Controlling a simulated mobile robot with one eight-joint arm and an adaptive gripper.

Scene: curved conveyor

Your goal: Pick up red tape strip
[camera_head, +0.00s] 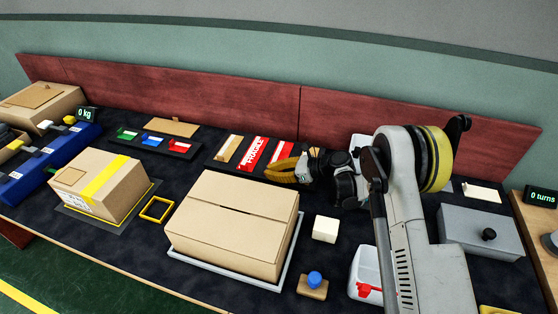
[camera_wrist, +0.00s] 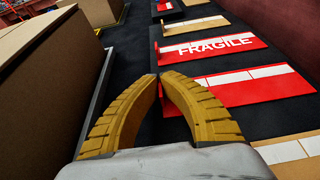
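A plain red tape strip (camera_head: 281,153) with a white band lies on a dark tray at the middle back. It also shows in the wrist view (camera_wrist: 262,90), right of my fingertips, its near left part passing behind the right finger. A red strip lettered FRAGILE (camera_head: 253,152) lies beside it and shows farther off in the wrist view (camera_wrist: 212,48). My gripper (camera_head: 292,168) is low over the tray's right side. In the wrist view its yellow fingers (camera_wrist: 160,78) meet at the tips, with nothing visible between them. I cannot tell whether they touch the strip.
A large closed carton (camera_head: 232,220) stands close to the left of my gripper in the wrist view. A tan strip (camera_head: 229,148) shares the tray, and another tan piece (camera_wrist: 295,155) lies near my gripper. A red wall panel (camera_head: 400,120) runs behind.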

